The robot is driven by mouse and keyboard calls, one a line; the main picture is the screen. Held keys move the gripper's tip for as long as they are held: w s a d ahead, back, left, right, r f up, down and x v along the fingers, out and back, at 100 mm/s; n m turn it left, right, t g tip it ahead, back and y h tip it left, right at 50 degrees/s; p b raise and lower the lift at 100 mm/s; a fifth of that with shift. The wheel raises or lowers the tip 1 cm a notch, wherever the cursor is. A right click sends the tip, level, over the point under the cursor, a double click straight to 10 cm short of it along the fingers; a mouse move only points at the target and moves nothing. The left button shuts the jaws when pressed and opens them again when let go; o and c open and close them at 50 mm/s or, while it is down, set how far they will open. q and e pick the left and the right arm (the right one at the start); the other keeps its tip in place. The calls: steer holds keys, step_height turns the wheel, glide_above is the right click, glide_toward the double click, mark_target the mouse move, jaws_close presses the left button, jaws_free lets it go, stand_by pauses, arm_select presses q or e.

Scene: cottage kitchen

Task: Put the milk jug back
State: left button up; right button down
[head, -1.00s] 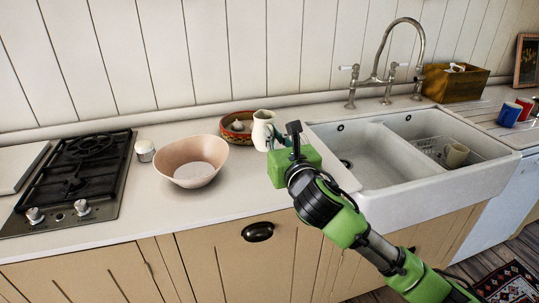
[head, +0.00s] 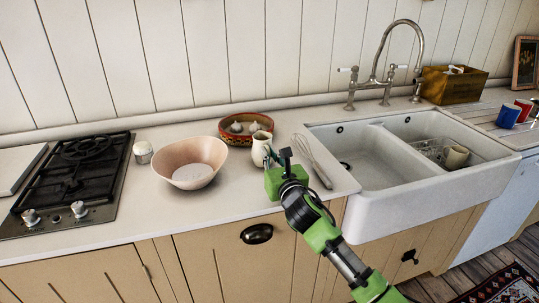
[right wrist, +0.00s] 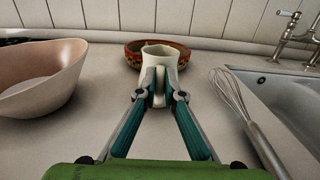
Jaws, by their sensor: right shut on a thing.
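The cream milk jug (head: 261,146) is upright over the counter, just in front of the red patterned bowl. Its base looks at or very near the counter top; I cannot tell for sure whether it touches. My right gripper (head: 275,158) comes in from the front right and is shut on the jug's handle side. In the right wrist view the two teal fingers (right wrist: 160,86) close on the handle, with the jug's pale body (right wrist: 172,54) just beyond them. My left gripper is not in view.
The red patterned bowl (head: 233,136) holds pale bulbs behind the jug. A pink bowl (head: 192,178) stands to the left, beside a small white pot (head: 143,152) and the hob (head: 72,180). A whisk (head: 312,162) lies right, by the sink (head: 375,185). Bare counter lies in front.

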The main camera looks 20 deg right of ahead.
steer(key=shift+r, duration=0.1)
steer(key=c, duration=2.2)
jaws_free()
steer(key=shift+o, duration=0.2)
steer(key=shift+s, duration=0.15)
steer(key=s, duration=1.2)
steer(key=shift+d, duration=0.25)
steer(key=shift+w, duration=0.1)
